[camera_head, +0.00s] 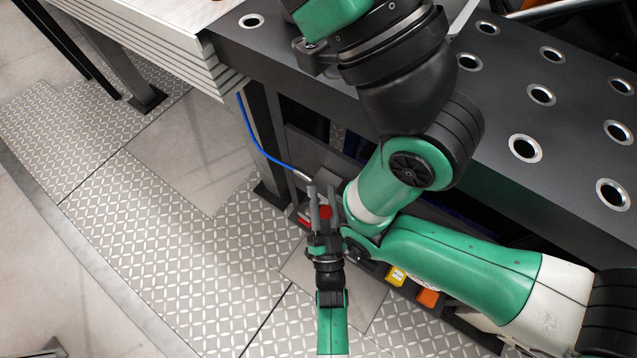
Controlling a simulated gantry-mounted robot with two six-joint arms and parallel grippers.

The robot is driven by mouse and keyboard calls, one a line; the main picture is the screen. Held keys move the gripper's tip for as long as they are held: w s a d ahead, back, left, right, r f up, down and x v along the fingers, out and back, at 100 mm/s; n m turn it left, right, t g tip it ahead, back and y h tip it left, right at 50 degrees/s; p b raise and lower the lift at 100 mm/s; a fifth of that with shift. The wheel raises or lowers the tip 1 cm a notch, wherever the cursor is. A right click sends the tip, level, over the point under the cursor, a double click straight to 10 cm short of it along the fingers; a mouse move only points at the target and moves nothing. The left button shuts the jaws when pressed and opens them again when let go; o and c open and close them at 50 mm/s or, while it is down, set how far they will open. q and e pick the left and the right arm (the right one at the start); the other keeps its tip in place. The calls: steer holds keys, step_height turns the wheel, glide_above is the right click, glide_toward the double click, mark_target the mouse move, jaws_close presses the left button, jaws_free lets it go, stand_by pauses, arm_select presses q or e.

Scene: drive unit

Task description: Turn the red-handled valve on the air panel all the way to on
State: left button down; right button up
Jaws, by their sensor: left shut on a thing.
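My left gripper (323,197) is low beside the dark bench, with its fingers pointing up in the picture. It is shut on the red valve handle (325,212), whose red part shows between the fingers. The fingers hide most of the valve, so the handle's exact angle cannot be told. A dark panel (305,148) stands under the bench edge behind the gripper. A blue hose (256,146) runs down to a metal fitting (302,176) close to the fingertips. My right gripper is not in view.
The dark bench top (585,120) with several round holes fills the upper right. My green arm links cross the middle and right. A yellow block (396,275) and an orange block (428,297) sit low beside the arm. Open patterned floor (150,240) lies to the left.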

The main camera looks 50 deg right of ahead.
arm_select(q)
steer(key=shift+s+f+m+h, duration=0.15)
steer(key=shift+s+m+h, duration=0.05)
steer(key=shift+m+h, duration=0.1)
stand_by(0.4)
steer(key=shift+c, duration=2.3)
jaws_free()
steer(key=shift+s+a+f, duration=0.1)
steer(key=shift+s+a, duration=0.1)
steer(key=shift+s, duration=0.05)
steer(key=p+v, duration=0.1)
steer(key=v, duration=1)
steer(key=shift+p, duration=0.4)
